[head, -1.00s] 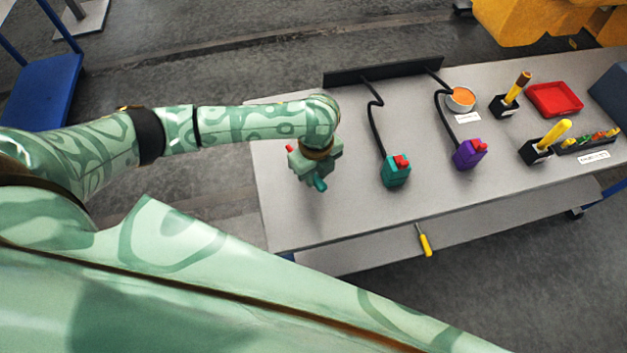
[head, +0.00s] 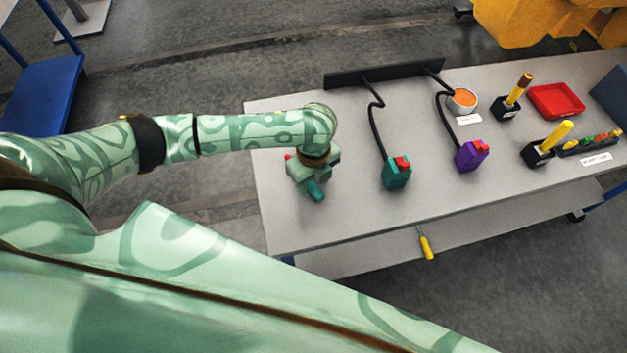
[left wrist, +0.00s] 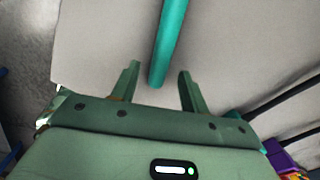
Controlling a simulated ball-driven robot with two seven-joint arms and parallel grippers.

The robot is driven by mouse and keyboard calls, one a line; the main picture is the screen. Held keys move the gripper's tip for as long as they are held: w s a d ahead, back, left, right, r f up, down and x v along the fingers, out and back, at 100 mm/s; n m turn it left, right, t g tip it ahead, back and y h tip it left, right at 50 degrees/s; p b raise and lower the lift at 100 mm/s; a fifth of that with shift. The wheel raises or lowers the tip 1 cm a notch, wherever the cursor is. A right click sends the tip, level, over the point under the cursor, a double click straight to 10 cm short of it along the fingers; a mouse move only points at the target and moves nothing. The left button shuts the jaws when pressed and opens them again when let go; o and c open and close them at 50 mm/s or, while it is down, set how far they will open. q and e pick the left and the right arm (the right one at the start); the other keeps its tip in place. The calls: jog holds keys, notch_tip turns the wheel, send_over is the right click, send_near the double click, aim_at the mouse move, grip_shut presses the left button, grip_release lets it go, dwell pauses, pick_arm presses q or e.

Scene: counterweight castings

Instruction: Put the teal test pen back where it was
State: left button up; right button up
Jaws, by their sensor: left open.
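My left gripper (head: 312,182) is over the left end of the grey bench, pointing down. In the left wrist view its two fingers (left wrist: 159,70) are apart. The teal test pen (left wrist: 168,40) runs from the top edge down between them, with a visible gap on each side. In the head view a teal end of the pen (head: 316,193) shows just below the gripper; the rest is hidden by it. I cannot tell whether the pen touches the bench. My right gripper is not in view.
On the bench (head: 330,225) stand a teal box (head: 397,175) and a purple box (head: 468,157), each with a black cable. Further right are an orange-filled bowl (head: 462,101), black holders (head: 537,152) and a red tray (head: 556,101). A yellow-handled tool (head: 427,247) lies below the front edge.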

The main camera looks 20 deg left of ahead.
pick_arm(q)
notch_tip(320, 180, up, 10)
jog(key=p, duration=0.3)
jog(key=shift+r, duration=0.25)
